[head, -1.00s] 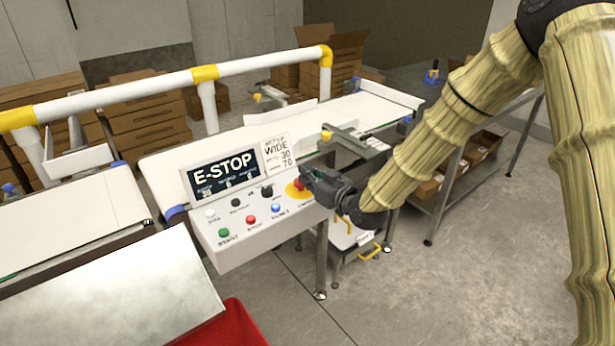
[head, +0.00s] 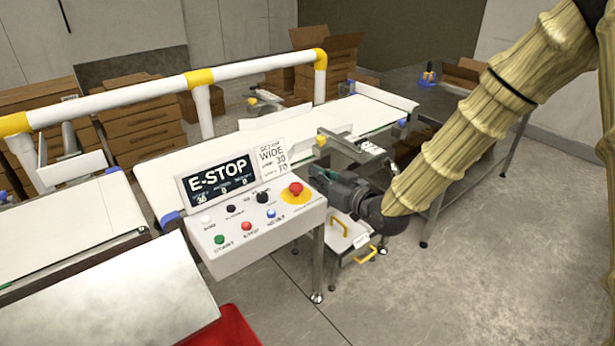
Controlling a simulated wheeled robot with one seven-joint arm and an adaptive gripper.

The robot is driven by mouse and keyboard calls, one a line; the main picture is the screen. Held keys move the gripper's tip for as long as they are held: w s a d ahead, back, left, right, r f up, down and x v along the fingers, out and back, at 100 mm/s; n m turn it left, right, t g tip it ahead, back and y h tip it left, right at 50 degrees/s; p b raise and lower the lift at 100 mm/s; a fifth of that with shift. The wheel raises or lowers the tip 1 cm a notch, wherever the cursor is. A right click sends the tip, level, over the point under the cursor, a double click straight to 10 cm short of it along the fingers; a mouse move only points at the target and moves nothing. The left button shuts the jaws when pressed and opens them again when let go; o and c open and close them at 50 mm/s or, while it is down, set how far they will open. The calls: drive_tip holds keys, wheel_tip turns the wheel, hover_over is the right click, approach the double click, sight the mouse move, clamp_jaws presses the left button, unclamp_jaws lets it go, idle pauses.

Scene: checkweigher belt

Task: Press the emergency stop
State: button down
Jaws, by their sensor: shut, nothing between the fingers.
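The emergency stop is a red mushroom button (head: 296,188) on a yellow disc at the right end of the white control panel (head: 258,242). The panel's display (head: 218,178) reads "E-STOP" with smaller figures beneath it. My gripper (head: 314,172) is shut and empty, just right of the button and apart from it in the picture. The whole red button shows clear of the fingers. The exact gap in depth cannot be told.
The panel also carries a green button (head: 219,239), a smaller red button (head: 247,226), a blue one (head: 271,213) and black knobs. A white and yellow rail (head: 140,97) runs behind. A conveyor belt (head: 340,112) lies beyond the panel. Open floor lies in front at right.

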drive_tip(key=shift+v, duration=2.2)
drive_tip(key=shift+r, duration=0.1)
